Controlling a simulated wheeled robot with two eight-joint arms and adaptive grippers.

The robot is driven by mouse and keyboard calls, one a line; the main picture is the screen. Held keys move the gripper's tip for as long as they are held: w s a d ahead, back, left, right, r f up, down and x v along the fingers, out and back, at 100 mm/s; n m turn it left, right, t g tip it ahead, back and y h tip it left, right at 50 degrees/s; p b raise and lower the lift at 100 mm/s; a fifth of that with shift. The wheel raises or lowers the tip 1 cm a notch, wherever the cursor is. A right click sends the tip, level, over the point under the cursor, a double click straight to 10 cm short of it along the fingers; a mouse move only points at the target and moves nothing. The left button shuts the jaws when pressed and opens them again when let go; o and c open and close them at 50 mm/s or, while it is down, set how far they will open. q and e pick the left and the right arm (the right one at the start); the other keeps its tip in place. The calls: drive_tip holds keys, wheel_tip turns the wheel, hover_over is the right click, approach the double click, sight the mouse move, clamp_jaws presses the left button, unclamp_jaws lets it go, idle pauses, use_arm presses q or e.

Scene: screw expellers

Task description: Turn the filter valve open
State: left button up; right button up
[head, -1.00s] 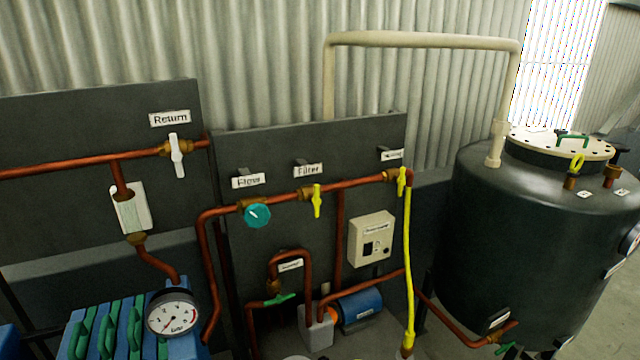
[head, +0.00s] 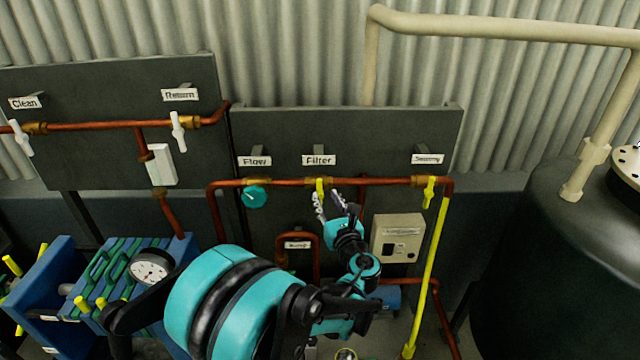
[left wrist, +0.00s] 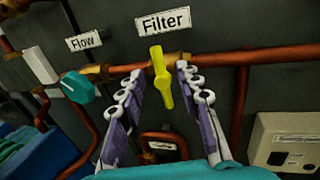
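The filter valve has a yellow handle (head: 320,187) on the copper pipe below the "Filter" label (head: 319,160). In the left wrist view the yellow handle (left wrist: 161,78) points down, across the pipe. My left gripper (head: 334,202) is open just below and in front of the handle. In the left wrist view its two fingers (left wrist: 158,92) stand apart on either side of the handle, with no visible contact. Part of the handle's lower end is hidden in the head view by the gripper. My right gripper is not in view.
The teal flow knob (head: 254,197) is left of the filter valve. Another yellow handle (head: 429,192) and a yellow pipe (head: 428,270) are to the right. A beige box (head: 398,238) is below right. A large dark tank (head: 545,270) stands at right.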

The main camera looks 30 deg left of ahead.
sight(320, 188)
use_arm(q)
drive_tip(key=x, duration=0.5)
drive_tip(key=shift+w+a+f, duration=0.1)
drive_tip(key=shift+w+a, duration=0.05)
drive_tip(key=shift+a, duration=0.1)
drive_tip(key=shift+w+a, duration=0.3)
drive_tip(key=shift+a, duration=0.15)
drive_tip(key=shift+c, duration=0.2)
clamp_jaws()
